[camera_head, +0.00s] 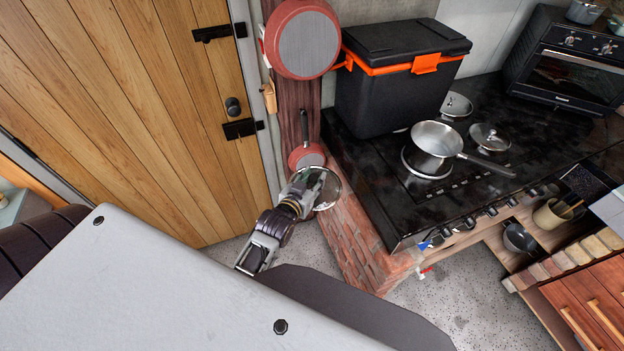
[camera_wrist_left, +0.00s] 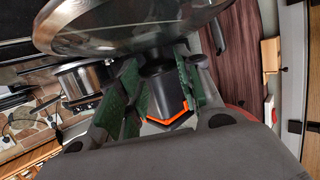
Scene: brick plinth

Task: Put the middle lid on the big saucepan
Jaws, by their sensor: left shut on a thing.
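My left gripper (camera_head: 300,192) is shut on a glass lid with a steel rim (camera_head: 328,190), held by its knob over the brick plinth's left end. In the left wrist view the lid (camera_wrist_left: 120,25) spans the top, and its dark knob lies between the green finger pads of the gripper (camera_wrist_left: 160,88). The big steel saucepan (camera_head: 438,138) stands uncovered on the black hob, to the right of the held lid and apart from it, handle pointing right. A steel pan, likely the same one, shows in the left wrist view (camera_wrist_left: 82,80). My right gripper is not in view.
Two other lids lie on the hob, one behind the saucepan (camera_head: 457,104) and one to its right (camera_head: 490,137). A black cooler box with orange trim (camera_head: 395,85) stands behind. Red pans (camera_head: 302,45) hang on the post near the gripper. An oven (camera_head: 565,65) stands back right.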

